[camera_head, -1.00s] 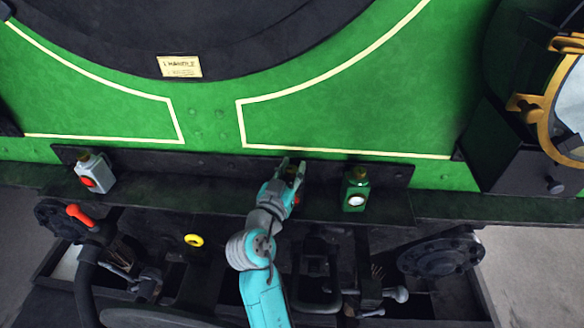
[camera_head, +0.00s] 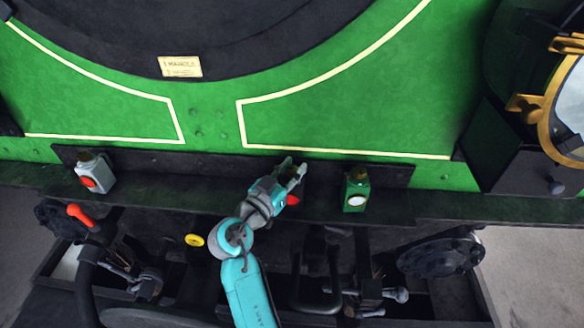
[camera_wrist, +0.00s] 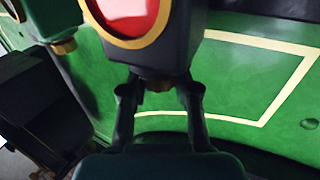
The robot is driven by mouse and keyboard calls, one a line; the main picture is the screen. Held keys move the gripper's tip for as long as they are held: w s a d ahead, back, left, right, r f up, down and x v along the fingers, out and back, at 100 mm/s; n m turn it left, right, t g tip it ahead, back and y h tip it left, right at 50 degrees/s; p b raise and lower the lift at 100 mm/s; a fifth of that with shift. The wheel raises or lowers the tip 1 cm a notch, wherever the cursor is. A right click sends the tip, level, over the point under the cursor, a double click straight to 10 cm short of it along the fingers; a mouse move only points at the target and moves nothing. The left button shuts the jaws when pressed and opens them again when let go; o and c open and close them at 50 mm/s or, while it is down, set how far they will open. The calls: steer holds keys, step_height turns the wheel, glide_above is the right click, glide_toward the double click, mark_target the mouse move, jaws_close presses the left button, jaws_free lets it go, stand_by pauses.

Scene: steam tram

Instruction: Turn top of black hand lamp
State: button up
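The black hand lamp has a red lens in a gold ring. It stands on the dark ledge, mostly hidden by my gripper in the head view, where its red lens (camera_head: 292,200) shows. In the wrist view the black lamp's body (camera_wrist: 170,45) fills the upper middle, and its small brass top (camera_wrist: 157,85) points down between my fingers. My gripper (camera_wrist: 160,98) has its fingers apart on either side of that top, with gaps visible. In the head view my gripper (camera_head: 291,170) also looks open, above and behind the lamp.
A green lamp (camera_head: 356,191) stands on the ledge to the right; it also shows in the wrist view (camera_wrist: 45,30). A white lamp (camera_head: 96,172) stands far left. The green tank wall (camera_head: 340,120) rises close behind. Below are pipes and a red-handled lever (camera_head: 82,214).

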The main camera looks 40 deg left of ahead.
mark_target(292, 169)
steer(key=o, duration=0.5)
steer(key=shift+c, duration=0.2)
step_height(292, 169, up, 10)
stand_by(0.4)
